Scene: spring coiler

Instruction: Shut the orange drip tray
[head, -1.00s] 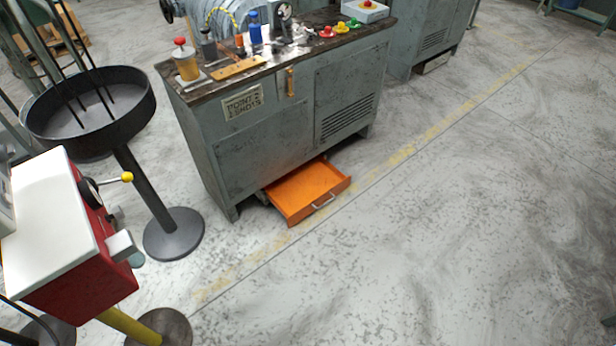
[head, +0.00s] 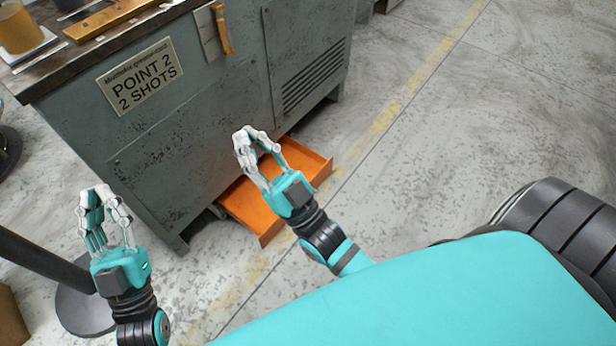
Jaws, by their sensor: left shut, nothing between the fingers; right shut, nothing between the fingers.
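The orange drip tray (head: 309,163) is pulled out from under the grey-green machine cabinet (head: 180,140), low near the floor. Its front handle is not visible in the current view. My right gripper (head: 243,134) is shut and empty, and it appears in front of the tray, hiding its middle part. I cannot tell whether it touches the tray. My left gripper (head: 90,196) is shut and empty, left of the tray, in front of the cabinet's left end.
A black stand with a round base (head: 86,308) is at the lower left, close to my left arm. An orange lever (head: 222,30) is on the cabinet front, beside a "POINT 2, 2 SHOTS" sign (head: 140,76). The floor right of the tray is clear.

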